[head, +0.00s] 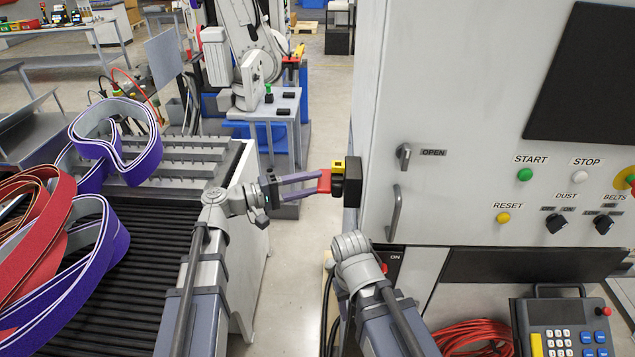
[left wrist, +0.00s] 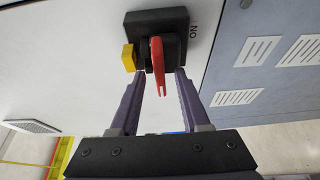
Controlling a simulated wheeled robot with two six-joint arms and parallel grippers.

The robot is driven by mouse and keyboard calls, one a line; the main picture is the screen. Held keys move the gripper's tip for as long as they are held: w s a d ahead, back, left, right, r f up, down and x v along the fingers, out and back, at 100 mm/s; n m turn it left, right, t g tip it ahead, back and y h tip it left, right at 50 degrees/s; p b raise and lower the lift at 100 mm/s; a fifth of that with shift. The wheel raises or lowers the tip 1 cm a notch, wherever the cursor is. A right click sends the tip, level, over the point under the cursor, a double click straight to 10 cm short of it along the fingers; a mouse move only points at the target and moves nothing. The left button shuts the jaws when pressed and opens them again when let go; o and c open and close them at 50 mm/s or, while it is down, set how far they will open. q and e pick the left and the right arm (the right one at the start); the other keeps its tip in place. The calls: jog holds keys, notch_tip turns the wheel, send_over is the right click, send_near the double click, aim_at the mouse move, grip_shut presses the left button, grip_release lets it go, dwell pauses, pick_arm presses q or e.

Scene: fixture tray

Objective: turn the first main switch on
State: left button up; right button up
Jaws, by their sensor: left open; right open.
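The main switch is a black box (head: 352,184) with a red handle (head: 325,181) and a yellow part (head: 338,166), on the cabinet's side face. My left gripper (head: 316,183) is open at the handle. Its purple fingers (left wrist: 159,82) stand on either side of the handle, with a visible gap to each. My right arm's wrist (head: 352,246) is lower, by the cabinet's corner; its fingers are hidden.
The cabinet front (head: 450,210) has a lever, a handle, buttons and knobs. A red part with another ON label (head: 394,257) is behind my right wrist. A conveyor (head: 190,160) with purple and red belts stands at left. Open floor (head: 285,270) lies between.

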pick_arm(q)
jog(key=shift+x, duration=0.9)
grip_shut()
